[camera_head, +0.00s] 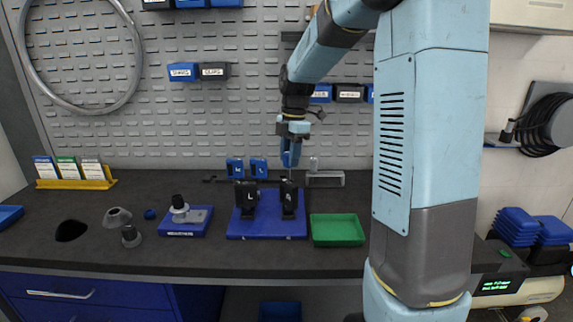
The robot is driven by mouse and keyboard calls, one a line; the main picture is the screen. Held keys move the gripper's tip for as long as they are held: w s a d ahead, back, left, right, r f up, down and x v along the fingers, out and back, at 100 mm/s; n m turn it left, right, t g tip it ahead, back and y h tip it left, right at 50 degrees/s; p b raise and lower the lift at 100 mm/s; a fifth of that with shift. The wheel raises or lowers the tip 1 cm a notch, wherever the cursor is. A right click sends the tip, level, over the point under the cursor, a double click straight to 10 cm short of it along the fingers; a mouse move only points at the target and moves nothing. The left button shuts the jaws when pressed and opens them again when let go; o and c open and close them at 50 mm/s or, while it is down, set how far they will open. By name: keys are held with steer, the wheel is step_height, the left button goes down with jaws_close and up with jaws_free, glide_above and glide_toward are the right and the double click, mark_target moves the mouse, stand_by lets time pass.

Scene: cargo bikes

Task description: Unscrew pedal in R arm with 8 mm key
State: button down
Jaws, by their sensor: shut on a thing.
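Two black upright crank-arm holders stand on a blue base (266,230) on the bench. The left one (246,201) is marked L. The right one (289,201) seems to be the R arm; its letter is too small to be sure. My gripper (290,160) points down just above the right one. It is shut on a thin key (290,176), of which only a short piece shows, reaching down towards the top of the R arm. I cannot tell whether the key's tip is seated. The pedal cannot be made out clearly.
An empty green tray (337,231) lies right of the blue base. A blue fixture (187,221) and grey parts (118,217) are to the left. The perforated wall (150,120) is close behind. The front bench edge is clear.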

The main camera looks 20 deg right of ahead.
steer(key=m, duration=0.4)
steer(key=shift+s, duration=0.1)
steer(key=shift+m+t, duration=0.5)
steer(key=shift+m, duration=1.9)
steer(key=shift+f, duration=0.4)
steer(key=c, duration=1.3)
jaws_free()
jaws_close()
